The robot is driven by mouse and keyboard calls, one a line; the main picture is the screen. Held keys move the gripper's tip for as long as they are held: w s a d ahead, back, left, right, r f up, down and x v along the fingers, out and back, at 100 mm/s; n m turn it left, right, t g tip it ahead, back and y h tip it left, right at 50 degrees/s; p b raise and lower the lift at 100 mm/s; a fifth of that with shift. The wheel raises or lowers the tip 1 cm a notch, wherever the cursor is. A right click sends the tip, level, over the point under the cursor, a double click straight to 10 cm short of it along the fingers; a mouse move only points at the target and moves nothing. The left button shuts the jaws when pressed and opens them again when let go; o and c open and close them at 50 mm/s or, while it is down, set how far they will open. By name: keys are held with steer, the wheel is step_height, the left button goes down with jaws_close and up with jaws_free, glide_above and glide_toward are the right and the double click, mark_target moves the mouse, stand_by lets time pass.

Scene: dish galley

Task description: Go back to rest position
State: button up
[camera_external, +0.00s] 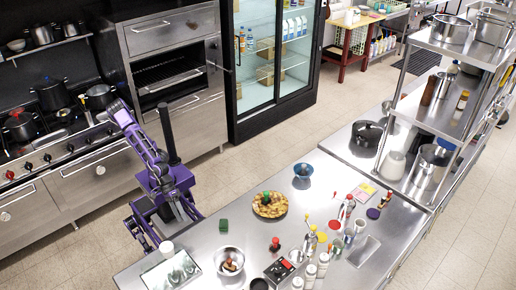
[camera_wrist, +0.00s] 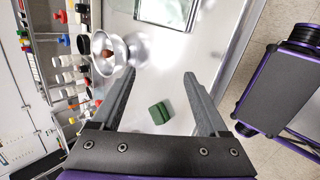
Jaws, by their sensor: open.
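My gripper (camera_wrist: 158,98) is open and empty in the wrist view, its two dark fingers spread wide above the steel counter. A green block-like sponge (camera_wrist: 159,113) shows between and below the fingers, apart from them. In the external view my gripper (camera_external: 184,212) hangs near the left edge of the counter (camera_external: 200,228), close to my purple column. The green sponge (camera_external: 223,225) lies on the counter to the right of it. Whether the fingertips are over the counter edge is hard to tell in the external view.
A metal bowl (camera_external: 229,262), a wicker basket (camera_external: 270,205) with items, a blue bowl (camera_external: 303,171) and several bottles stand on the counter. A steel shelf rack (camera_external: 455,60) rises at the right. The stove (camera_external: 60,150) is behind me. Floor (camera_external: 235,165) beyond the counter is clear.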

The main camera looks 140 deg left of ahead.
steer(key=s+a+r+m+g+p, duration=0.1)
steer(key=s+a+r+m, duration=0.3)
steer(key=s+m, duration=0.3)
steer(key=s+a+r+m+g+p, duration=0.1)
steer(key=s+a+r+m, duration=0.4)
steer(key=m, duration=0.6)
step_height(320, 180, up, 2)
steer(key=shift+s+a+r+m+y, duration=0.15)
steer(key=shift+s+m+y, duration=0.2)
steer(key=shift+s, duration=0.85)
